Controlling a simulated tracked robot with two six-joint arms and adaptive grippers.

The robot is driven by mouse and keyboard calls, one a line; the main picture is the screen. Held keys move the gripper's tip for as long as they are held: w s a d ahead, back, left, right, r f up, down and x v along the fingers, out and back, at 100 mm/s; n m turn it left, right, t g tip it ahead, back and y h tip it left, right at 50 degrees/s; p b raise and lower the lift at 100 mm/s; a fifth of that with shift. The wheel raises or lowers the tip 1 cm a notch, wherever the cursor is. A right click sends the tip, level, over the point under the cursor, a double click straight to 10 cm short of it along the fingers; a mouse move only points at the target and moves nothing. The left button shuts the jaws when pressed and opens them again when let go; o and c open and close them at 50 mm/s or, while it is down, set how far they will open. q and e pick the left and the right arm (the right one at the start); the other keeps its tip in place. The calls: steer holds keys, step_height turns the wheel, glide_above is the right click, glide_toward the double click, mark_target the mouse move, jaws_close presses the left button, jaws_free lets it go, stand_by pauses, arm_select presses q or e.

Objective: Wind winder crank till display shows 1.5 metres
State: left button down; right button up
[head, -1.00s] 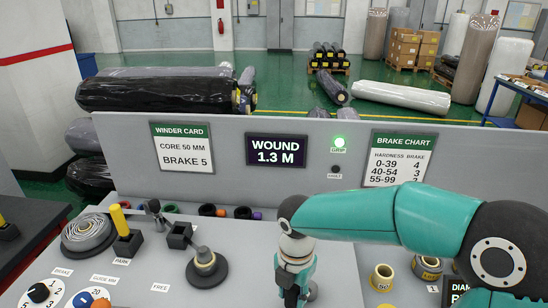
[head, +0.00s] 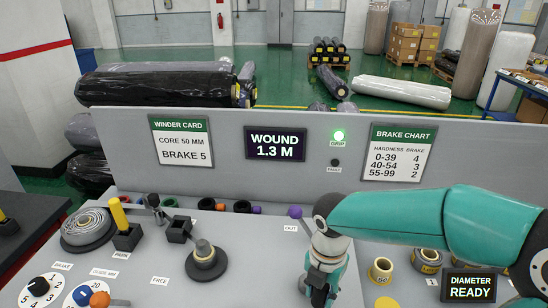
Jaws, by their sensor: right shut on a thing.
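The display (head: 275,145) on the grey back panel reads WOUND 1.3 M. My right gripper (head: 319,290) points down at the bottom centre of the head view, over the console. It is shut on the winder crank's handle, which the fingers and the frame's lower edge mostly hide. The rest of the crank cannot be made out. My left gripper is not in view.
A green GRIP lamp (head: 339,135) is lit above a dark FAULT lamp (head: 335,162). A purple knob (head: 295,212) stands just behind my right gripper. A grey roll (head: 87,227), a yellow-topped lever (head: 120,215) and dials lie left. The DIAMETER display (head: 468,286) reads READY.

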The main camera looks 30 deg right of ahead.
steer(key=shift+w+d, duration=0.1)
steer(key=shift+d, duration=1.25)
steer(key=shift+w+d+r+p, duration=0.1)
steer(key=shift+w+d+p, duration=0.15)
steer(key=shift+d+p, duration=0.3)
steer(key=shift+w+d, duration=0.25)
steer(key=shift+d, duration=0.35)
steer(key=shift+w+d+p, duration=0.4)
steer(key=shift+w+d, duration=0.1)
steer(key=shift+d, duration=0.05)
steer(key=shift+w+d, duration=0.35)
steer(key=shift+w, duration=0.05)
steer(key=shift+w+d+p, duration=0.3)
steer(key=shift+w+p, duration=0.3)
steer(key=shift+w, duration=0.05)
steer(key=shift+w+d, duration=0.15)
steer(key=shift+w, duration=0.4)
steer(key=o, duration=1.7)
steer(key=shift+s, duration=0.1)
steer(key=shift+o, duration=0.2)
